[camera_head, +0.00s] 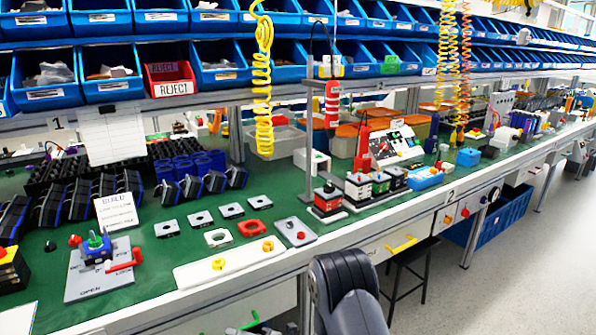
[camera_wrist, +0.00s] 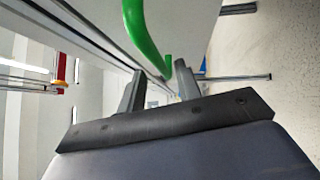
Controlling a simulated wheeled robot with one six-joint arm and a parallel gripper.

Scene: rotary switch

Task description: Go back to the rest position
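My gripper (camera_wrist: 160,72) shows in the wrist view with its two dark fingers spread apart. I see nothing clamped between them. A green curved handle (camera_wrist: 146,38) comes down beyond the fingertips, with its lower end near the right finger. I cannot tell how far it is from them. In the head view, my dark arm rises at the bottom centre in front of the bench, and my gripper is not clearly seen there. A blue valve-like switch with a red handle (camera_head: 122,262) sits on a grey plate (camera_head: 85,286) marked OPEN, at the bench's front left.
The long green-topped workbench (camera_head: 150,222) holds several fixtures and parts. Yellow coiled hoses (camera_head: 262,85) hang over it. A yellow drawer handle (camera_head: 401,244) and knobs (camera_head: 465,212) are on its front. A black stool (camera_head: 410,265) stands right of my arm. The floor (camera_head: 530,260) at right is open.

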